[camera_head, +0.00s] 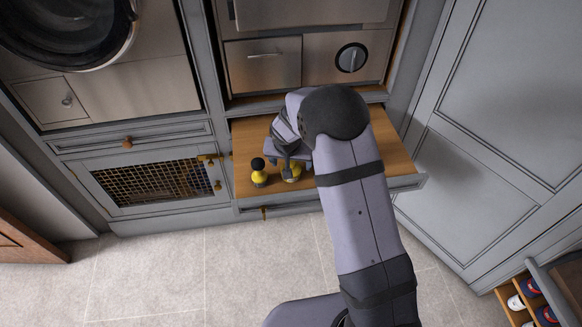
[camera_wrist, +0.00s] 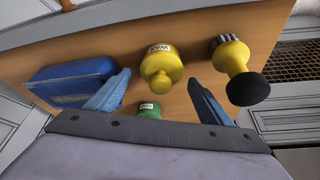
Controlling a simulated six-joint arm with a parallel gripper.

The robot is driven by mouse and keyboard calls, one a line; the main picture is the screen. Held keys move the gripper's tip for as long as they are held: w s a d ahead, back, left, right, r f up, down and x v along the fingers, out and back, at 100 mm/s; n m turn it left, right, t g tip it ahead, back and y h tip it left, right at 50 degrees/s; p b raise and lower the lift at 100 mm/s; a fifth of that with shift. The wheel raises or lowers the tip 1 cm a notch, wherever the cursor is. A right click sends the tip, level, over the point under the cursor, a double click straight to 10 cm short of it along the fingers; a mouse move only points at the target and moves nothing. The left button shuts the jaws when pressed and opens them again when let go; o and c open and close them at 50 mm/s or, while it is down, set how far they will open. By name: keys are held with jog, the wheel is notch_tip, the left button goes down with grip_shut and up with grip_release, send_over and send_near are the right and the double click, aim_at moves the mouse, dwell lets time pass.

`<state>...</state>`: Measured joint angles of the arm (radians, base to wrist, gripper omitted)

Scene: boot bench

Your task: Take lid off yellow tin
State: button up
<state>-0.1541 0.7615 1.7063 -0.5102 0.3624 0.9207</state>
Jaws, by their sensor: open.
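The yellow tin (camera_wrist: 158,58) with a "WAX" label stands on the wooden pull-out shelf. A small yellow knob (camera_wrist: 160,84) on its lid faces the wrist camera, and the lid looks to be on. In the head view the tin (camera_head: 291,175) is partly hidden by my gripper (camera_head: 287,160). In the wrist view my gripper (camera_wrist: 159,79) is open, with one blue finger on each side of the knob's line. Nothing is held. I cannot tell how high the fingers are above the lid.
A yellow brush with a black knob (camera_wrist: 247,88) stands close beside the tin; it also shows in the head view (camera_head: 258,173). A green tin (camera_wrist: 149,110) and a blue box (camera_wrist: 72,82) are near. The wooden shelf (camera_head: 385,160) is bare at right.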

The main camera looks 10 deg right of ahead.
jog(key=shift+c, duration=0.4)
jog(key=c, duration=1.1)
jog(key=shift+o, duration=0.2)
jog(key=shift+r, duration=0.15)
notch_tip(320, 180, up, 10)
jog(key=shift+f+b, duration=0.1)
jog(key=shift+b, duration=0.4)
jog(key=w+a+f+n+y+b, duration=0.1)
jog(key=w+a+n, duration=0.3)
jog(key=w+a, duration=0.4)
jog(key=shift+w+f+n+y+b, duration=0.35)
jog(key=shift+w+f+b, duration=0.45)
jog(key=shift+w, duration=0.7)
